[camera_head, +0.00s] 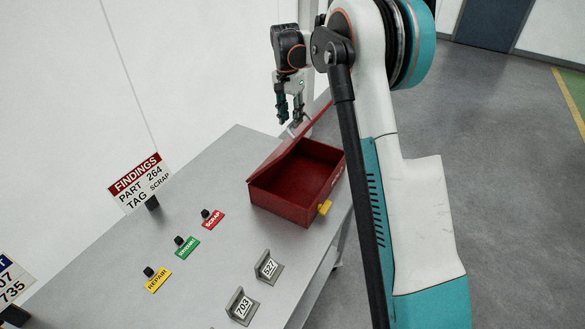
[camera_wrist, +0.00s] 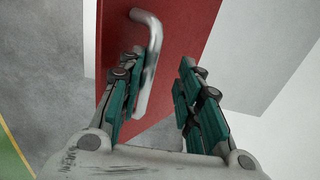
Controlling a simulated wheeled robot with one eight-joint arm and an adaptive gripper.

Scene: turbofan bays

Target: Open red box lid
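The red box (camera_head: 286,205) stands on the grey table with its lid (camera_head: 290,145) raised, hinged along the far left side, and its inside shows empty. My gripper (camera_head: 290,118) is above the lid's upper edge. In the wrist view the red lid (camera_wrist: 190,35) carries a metal bar handle (camera_wrist: 151,60). My gripper (camera_wrist: 160,90) is open there, its green-padded fingers apart. The handle is by the left finger, which overlaps part of it; I cannot tell whether they touch.
A yellow latch (camera_head: 324,207) is on the box front. Red, green and yellow tags (camera_head: 187,246) and number holders 527 (camera_head: 267,266) and 703 (camera_head: 242,305) stand on the table (camera_head: 215,275). A findings sign (camera_head: 140,181) is at the left. My arm hides the table's right side.

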